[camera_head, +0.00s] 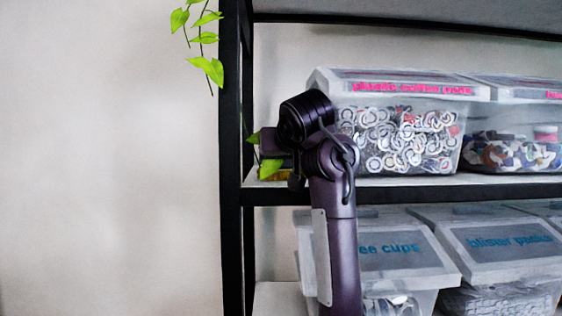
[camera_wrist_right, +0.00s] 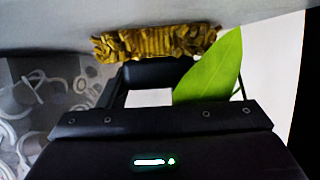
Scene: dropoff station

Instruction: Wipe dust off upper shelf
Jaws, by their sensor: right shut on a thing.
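My right gripper (camera_wrist_right: 150,75) is shut on a yellow, crumpled cloth (camera_wrist_right: 155,42). In the right wrist view the cloth lies along a grey surface at the top and appears to touch it. In the head view my right arm rises from below, and the gripper (camera_head: 268,145) is at the left end of the upper shelf (camera_head: 400,188), between the black post and the coffee pods bin. Only a little yellow (camera_head: 286,173) shows under it there, next to green leaves. I cannot make out any dust. My left gripper is not in view.
A clear lidded bin of coffee pods (camera_head: 410,140) stands right of the gripper, with another bin (camera_head: 515,150) beyond. A black post (camera_head: 232,150) is close on the left. A leaf (camera_wrist_right: 215,70) hangs beside the fingers. Lidded bins (camera_head: 510,245) fill the lower shelf.

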